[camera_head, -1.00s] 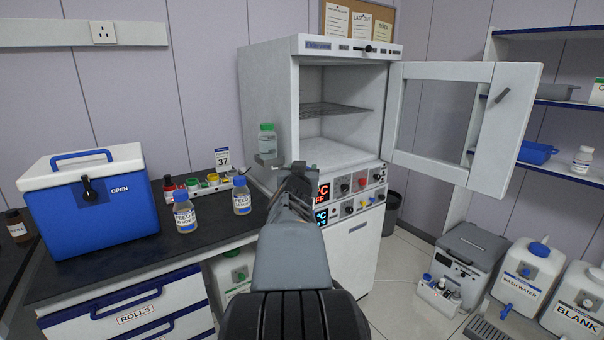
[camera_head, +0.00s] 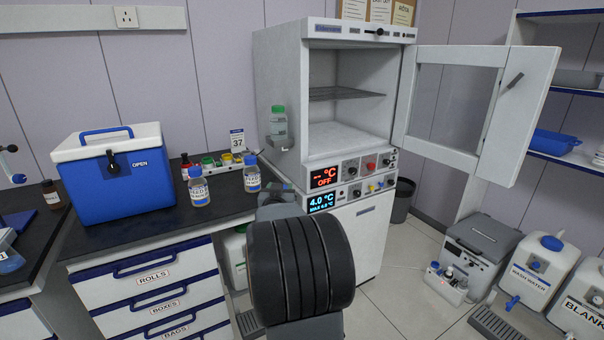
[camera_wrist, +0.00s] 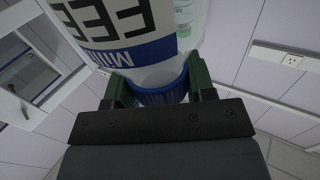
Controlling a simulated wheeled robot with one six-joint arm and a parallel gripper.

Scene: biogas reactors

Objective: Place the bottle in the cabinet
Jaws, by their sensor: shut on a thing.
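The bottle (camera_wrist: 120,28) fills the upper middle of the wrist view, upside down there, with a white label reading "FEED" and a blue cap (camera_wrist: 160,94). My gripper (camera_wrist: 158,82) is shut on it at the cap, a green finger on each side. In the head view the held bottle cannot be made out; my arm covers the spot. Inside are a wire shelf (camera_head: 345,93) and a bare floor (camera_head: 350,137).
A green-capped bottle (camera_head: 278,125) sits on the cabinet's left side. Two blue-capped feed bottles (camera_head: 198,188) (camera_head: 252,175), a vial rack (camera_head: 215,163) and a blue cooler box (camera_head: 115,180) stand on the counter. Right are a bin (camera_head: 402,200), floor equipment and shelving.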

